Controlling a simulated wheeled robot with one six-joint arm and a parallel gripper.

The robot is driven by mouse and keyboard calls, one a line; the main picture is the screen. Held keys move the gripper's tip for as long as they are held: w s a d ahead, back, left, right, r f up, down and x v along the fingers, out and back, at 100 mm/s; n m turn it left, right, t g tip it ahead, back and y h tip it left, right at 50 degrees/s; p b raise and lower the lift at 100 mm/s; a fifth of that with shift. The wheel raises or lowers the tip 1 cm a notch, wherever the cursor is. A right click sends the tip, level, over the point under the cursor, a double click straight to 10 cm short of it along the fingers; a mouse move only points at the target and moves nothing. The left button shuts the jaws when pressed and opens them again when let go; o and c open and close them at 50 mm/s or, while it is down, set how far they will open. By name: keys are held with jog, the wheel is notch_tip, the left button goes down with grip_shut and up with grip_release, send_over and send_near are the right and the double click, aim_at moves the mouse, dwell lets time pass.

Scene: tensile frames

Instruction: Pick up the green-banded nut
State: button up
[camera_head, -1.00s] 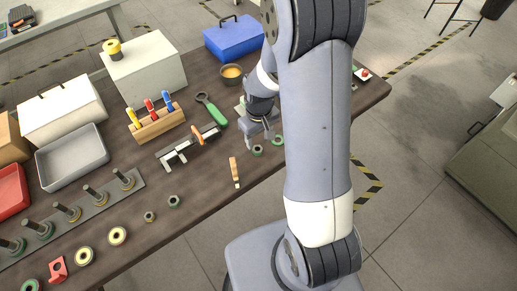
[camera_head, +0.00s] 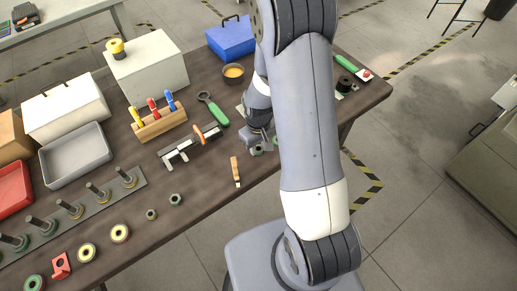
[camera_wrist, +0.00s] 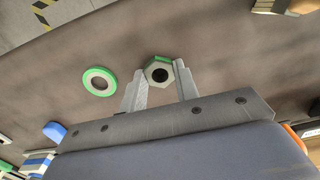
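The green-banded nut (camera_wrist: 158,72) is a grey hexagonal nut with a dark hole and a green edge. In the wrist view it lies on the brown table just beyond and between my fingertips. My gripper (camera_wrist: 160,82) is open, with one finger on each side, and I cannot tell whether either finger touches the nut. A flat green-edged ring (camera_wrist: 99,81) lies to the left of the left finger. In the head view my gripper (camera_head: 259,144) is low over the table's near edge, and my arm hides much of the area around it.
An orange-handled tool (camera_head: 235,171) and a clamp-like tool (camera_head: 190,146) lie left of my gripper. Another small nut with a greenish edge (camera_head: 176,199) lies further left. A green-handled wrench (camera_head: 214,110) and a bowl (camera_head: 233,76) are behind.

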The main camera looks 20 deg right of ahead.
jog(key=c, duration=0.5)
